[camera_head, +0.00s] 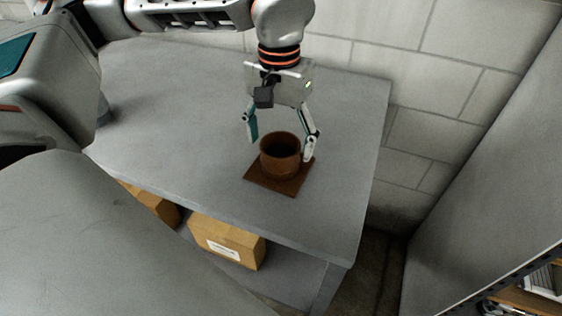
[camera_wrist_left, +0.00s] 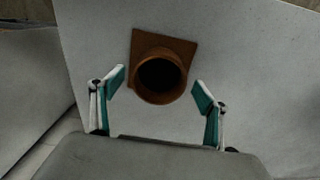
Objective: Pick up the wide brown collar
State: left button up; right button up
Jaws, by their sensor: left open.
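The wide brown collar (camera_head: 280,158) is a short round tube with an open top, standing upright on a flat square brown plate (camera_head: 290,187) on the grey table. In the left wrist view the collar (camera_wrist_left: 160,93) shows its dark opening, with the plate (camera_wrist_left: 180,45) beneath it. My left gripper (camera_head: 281,146) is open above the table, with one finger on each side of the collar in the head view. In the left wrist view its fingertips (camera_wrist_left: 159,82) are apart and the collar lies between and slightly beyond them. Contact is not visible. My right gripper is not in view.
The grey table (camera_head: 190,110) is otherwise clear around the collar. A block wall (camera_head: 430,60) stands behind it. Cardboard boxes (camera_head: 228,240) sit on a lower shelf. A shelf unit with items (camera_head: 530,295) is at the lower right.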

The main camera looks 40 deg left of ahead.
aim_at(280, 156)
pick_arm(q)
notch_tip(280, 156, down, 4)
jog(key=shift+r, duration=0.1)
jog(key=shift+f, duration=0.2)
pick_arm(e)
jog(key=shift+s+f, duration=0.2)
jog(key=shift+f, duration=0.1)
pick_arm(q)
jog(key=c, duration=1.1)
jog(key=shift+c, duration=1)
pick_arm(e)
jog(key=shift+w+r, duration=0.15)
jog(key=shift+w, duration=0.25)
pick_arm(q)
jog(key=shift+r, duration=0.1)
